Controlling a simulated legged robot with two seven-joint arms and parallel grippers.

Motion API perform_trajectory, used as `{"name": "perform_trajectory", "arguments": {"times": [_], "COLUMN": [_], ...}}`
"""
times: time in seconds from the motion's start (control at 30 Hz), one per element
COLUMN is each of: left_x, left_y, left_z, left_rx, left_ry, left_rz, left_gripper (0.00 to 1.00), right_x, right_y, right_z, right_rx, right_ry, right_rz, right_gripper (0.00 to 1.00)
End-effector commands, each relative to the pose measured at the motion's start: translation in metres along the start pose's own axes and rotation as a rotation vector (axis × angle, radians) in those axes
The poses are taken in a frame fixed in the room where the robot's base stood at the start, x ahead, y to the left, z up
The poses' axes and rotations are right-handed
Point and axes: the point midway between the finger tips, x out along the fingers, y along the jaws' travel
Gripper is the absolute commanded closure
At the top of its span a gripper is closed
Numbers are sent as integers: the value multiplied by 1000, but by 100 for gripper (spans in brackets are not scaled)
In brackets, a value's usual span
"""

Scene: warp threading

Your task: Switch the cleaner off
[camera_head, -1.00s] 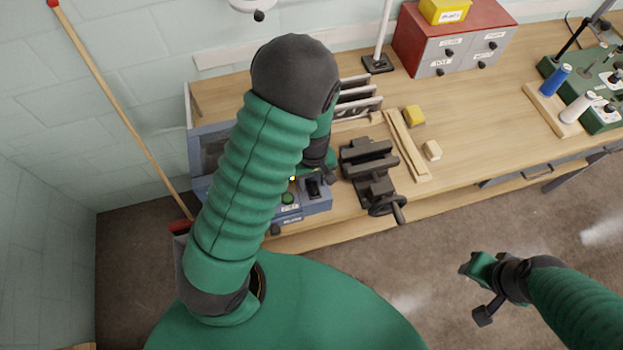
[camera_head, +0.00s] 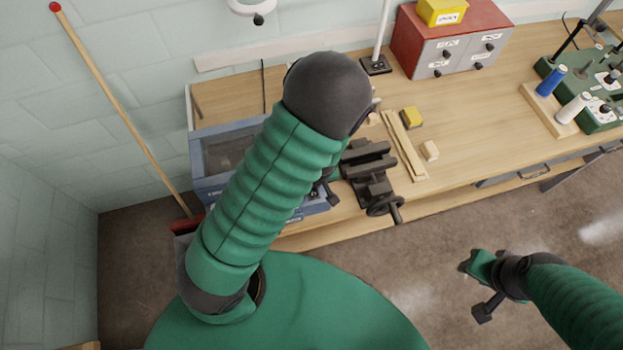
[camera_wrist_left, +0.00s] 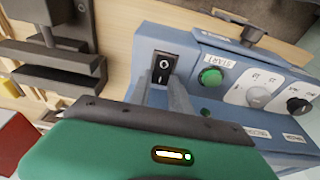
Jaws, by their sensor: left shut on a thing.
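The cleaner is a blue-grey machine (camera_head: 210,160) with a clear-windowed case at the left end of the bench. In the left wrist view its panel (camera_wrist_left: 222,52) carries a black rocker switch (camera_wrist_left: 163,68) marked O and I, beside a green START button (camera_wrist_left: 210,77). I cannot tell which side of the rocker is pressed. My left gripper (camera_head: 325,192) is low over the panel's front, largely behind my arm. Its green body and dark edge fill the bottom of the wrist view. My right gripper (camera_head: 481,288) hangs over the floor, away from the bench.
A dark vise (camera_head: 370,170) with a handle stands just right of the cleaner. A red drawer cabinet (camera_head: 412,40) stands at the back. A broom (camera_head: 120,108) leans at the left wall.

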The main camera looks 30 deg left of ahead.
Motion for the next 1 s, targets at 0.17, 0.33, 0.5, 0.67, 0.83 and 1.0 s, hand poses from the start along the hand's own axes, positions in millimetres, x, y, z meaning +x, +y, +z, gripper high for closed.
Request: {"name": "perform_trajectory", "arguments": {"times": [0.17,0.33,0.5,0.67,0.83,1.0], "left_x": [-2,-2,-2,-2,-2,-22], "left_y": [1,1,1,0,0,1], "left_z": [-4,-4,-4,-2,-1,-1], "left_rx": [-3,-4,-4,-2,-2,3], "left_ry": [62,63,61,58,56,58], "left_rz": [5,7,7,4,3,5], "left_gripper": [100,100,61,55,55,55], "right_x": [-4,-4,-4,-4,-4,-10], "right_y": [0,0,0,0,0,0], "right_z": [-1,-1,-1,-1,-1,-2], "right_rx": [0,0,0,0,0,0], "right_ry": [0,0,0,0,0,0], "right_rz": [0,0,0,0,0,0], "right_gripper": [64,64,64,64,64,64]}}
